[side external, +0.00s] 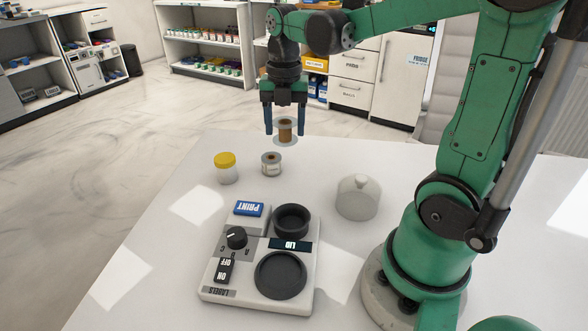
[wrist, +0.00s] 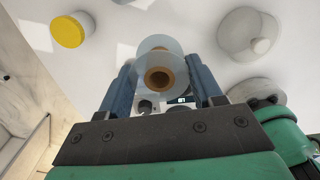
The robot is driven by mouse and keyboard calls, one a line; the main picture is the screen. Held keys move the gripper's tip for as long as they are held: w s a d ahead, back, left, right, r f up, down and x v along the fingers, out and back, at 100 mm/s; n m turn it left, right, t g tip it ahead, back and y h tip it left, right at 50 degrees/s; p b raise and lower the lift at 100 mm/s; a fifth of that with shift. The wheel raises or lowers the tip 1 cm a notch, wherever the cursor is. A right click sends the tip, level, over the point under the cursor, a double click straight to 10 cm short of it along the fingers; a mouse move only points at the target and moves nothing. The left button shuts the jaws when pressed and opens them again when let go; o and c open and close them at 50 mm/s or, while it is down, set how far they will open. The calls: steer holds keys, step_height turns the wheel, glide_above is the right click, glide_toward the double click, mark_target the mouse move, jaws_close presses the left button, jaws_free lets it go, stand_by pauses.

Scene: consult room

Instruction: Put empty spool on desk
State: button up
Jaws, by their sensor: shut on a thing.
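The empty spool (side external: 285,131) has a brown core between clear round flanges. My gripper (side external: 285,130) is shut on it and holds it upright above the far part of the white desk (side external: 340,150). In the wrist view the spool (wrist: 158,78) sits between my two blue fingers (wrist: 160,85), with its brown hollow core facing the camera. The side view does not show clearly how high it hangs over the desk.
A small grey labelled roll (side external: 271,164) stands just nearer than the spool. A yellow-lidded jar (side external: 225,168) is left of it. A label machine (side external: 258,262) with round wells fills the desk's front. A pale knobbed lid (side external: 358,198) lies at right. Bare desk lies between.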

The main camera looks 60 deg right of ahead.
mark_target(315, 174)
steer(key=s+d+f+m, duration=0.25)
steer(key=d+f, duration=0.25)
steer(key=d, duration=0.3)
steer(key=shift+m, duration=0.55)
steer(key=shift+d+f, duration=0.15)
steer(key=shift+f, duration=3.15)
steer(key=shift+f, duration=0.55)
steer(key=o, duration=1.3)
